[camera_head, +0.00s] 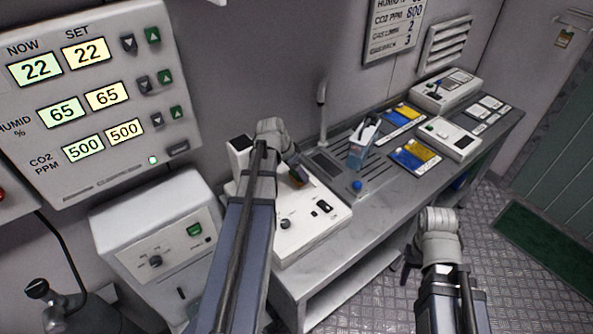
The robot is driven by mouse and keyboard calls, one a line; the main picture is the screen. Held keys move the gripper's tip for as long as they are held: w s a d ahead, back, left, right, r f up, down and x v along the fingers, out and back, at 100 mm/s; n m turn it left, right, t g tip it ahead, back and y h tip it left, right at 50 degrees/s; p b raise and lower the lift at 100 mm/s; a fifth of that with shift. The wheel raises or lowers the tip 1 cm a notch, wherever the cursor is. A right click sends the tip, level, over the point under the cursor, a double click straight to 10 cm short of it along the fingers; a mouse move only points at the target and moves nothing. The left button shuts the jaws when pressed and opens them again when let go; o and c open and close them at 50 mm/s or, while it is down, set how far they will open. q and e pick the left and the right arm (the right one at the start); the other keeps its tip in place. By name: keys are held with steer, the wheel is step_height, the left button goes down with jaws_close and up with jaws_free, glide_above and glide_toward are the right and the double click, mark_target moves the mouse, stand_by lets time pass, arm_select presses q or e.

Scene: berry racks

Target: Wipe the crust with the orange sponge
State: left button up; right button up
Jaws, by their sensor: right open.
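My left arm reaches over a white device (316,232) at the near end of the bench. Its gripper is mostly hidden behind the arm; a dark part of it shows over the device. I cannot make out the crust; the arm covers part of the device top.
The grey bench (388,190) has a tap (322,112) and a drain area.

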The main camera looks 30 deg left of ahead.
mark_target(297, 174)
arm_select(q)
steer(key=shift+r+p, duration=2.25)
steer(key=shift+r, duration=0.35)
steer(key=shift+r, duration=0.1)
step_height(297, 174, up, 3)
steer(key=p, duration=0.3)
steer(key=shift+d+f, duration=0.15)
steer(key=shift+f, duration=0.05)
